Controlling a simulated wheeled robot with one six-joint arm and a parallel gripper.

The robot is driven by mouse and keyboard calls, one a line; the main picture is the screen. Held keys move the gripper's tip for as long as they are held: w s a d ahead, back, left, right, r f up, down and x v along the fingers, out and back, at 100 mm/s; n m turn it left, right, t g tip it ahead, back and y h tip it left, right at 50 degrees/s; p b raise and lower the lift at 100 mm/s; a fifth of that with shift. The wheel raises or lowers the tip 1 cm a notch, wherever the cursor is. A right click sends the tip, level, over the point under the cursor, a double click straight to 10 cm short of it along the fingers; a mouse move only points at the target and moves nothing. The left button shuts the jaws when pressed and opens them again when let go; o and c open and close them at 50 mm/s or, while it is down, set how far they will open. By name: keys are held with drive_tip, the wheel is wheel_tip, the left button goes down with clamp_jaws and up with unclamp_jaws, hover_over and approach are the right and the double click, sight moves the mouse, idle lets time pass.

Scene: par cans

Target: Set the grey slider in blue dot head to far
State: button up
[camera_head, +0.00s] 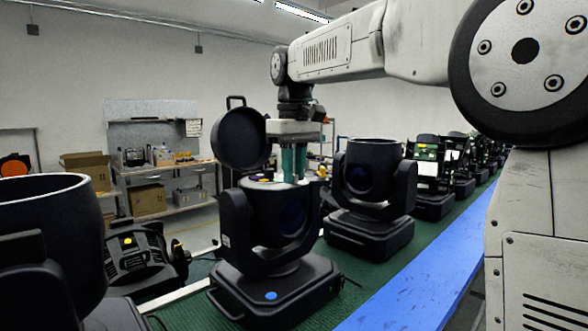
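The blue dot head (232,231) is a black moving-head lamp in the middle, with a blue dot (271,295) on its base. Its round lid (240,139) stands open at the upper left, baring a pale top plate with a small yellow part (264,181). My gripper (294,181) points straight down with its teal fingers over the right part of that opening. Its fingertips are at or just above the plate; I cannot tell whether they touch anything. The fingers look close together, and any gap is unclear. I cannot make out the grey slider; the fingers or rim may hide it.
A closed head (372,190) stands behind to the right, with a row of open units beyond on the green belt (372,275). A large black head (50,215) fills the left front. A blue rail (425,290) edges the belt. The raised lid stands close to my gripper's left.

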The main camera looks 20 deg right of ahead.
clamp_jaws()
drive_tip(key=shift+w+d, duration=0.25)
drive_tip(key=shift+d, duration=0.3)
drive_tip(key=shift+w+d, duration=0.2)
drive_tip(key=shift+d, duration=0.35)
drive_tip(key=o, duration=0.5)
unclamp_jaws()
drive_tip(key=shift+r, duration=0.1)
wheel_tip(320, 180, up, 8)
drive_tip(key=shift+f, duration=0.2)
drive_tip(key=shift+d, duration=0.1)
